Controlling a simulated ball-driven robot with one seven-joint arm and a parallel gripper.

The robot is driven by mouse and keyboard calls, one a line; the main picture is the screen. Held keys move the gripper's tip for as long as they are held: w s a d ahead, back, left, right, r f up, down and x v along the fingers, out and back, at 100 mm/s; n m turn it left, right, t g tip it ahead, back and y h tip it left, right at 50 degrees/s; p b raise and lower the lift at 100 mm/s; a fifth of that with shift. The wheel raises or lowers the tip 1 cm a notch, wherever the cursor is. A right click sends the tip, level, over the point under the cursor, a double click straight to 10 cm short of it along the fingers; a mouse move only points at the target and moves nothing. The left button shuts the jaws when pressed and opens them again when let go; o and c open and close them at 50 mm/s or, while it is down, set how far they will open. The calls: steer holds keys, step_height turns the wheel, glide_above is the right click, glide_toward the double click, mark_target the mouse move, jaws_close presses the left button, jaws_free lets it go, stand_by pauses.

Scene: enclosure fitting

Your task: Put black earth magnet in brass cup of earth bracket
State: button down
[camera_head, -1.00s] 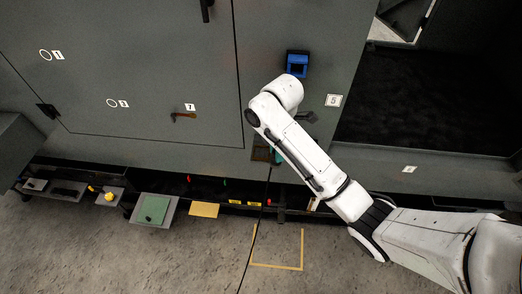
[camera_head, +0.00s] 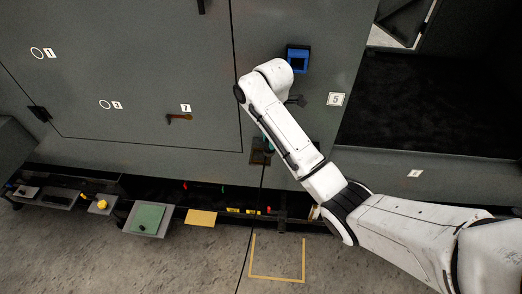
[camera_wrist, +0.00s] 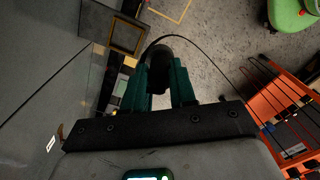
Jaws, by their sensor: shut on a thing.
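My gripper (camera_wrist: 160,82) is shut on the black earth magnet (camera_wrist: 160,50), a dark rounded piece between the green fingertips in the wrist view. A thin black cable runs from near it to the right. The earth bracket (camera_wrist: 98,22) is a dark plate ahead and to the left of the fingertips. Its brass cup (camera_wrist: 112,42) shows as a square brass-coloured rim. The magnet is apart from the rim in the picture; the depth gap is unclear.
A blue box (camera_head: 298,57) and a dark handle (camera_head: 296,101) are on the cabinet near my arm. Small trays, one with a green plate (camera_head: 148,218), stick out along the cabinet's foot. An orange rack (camera_wrist: 285,115) stands at right in the wrist view. The floor is clear around a yellow outline (camera_head: 278,278).

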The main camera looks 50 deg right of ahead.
steer(key=w+d+f+b, duration=0.1)
steer(key=w+f, duration=0.1)
steer(key=w+f+b, duration=0.1)
steer(key=w+f, duration=0.1)
steer(key=w+d+f+b, duration=0.1)
steer(key=w+f, duration=0.1)
steer(key=f, duration=0.1)
steer(key=shift+w+d, duration=0.3)
steer(key=shift+d, duration=0.05)
steer(key=shift+f, duration=1.45)
steer(key=shift+f, duration=0.1)
steer(key=c, duration=0.9)
jaws_free()
steer(key=shift+b, duration=0.3)
step_height(320, 180, up, 12)
steer(key=shift+r, duration=0.1)
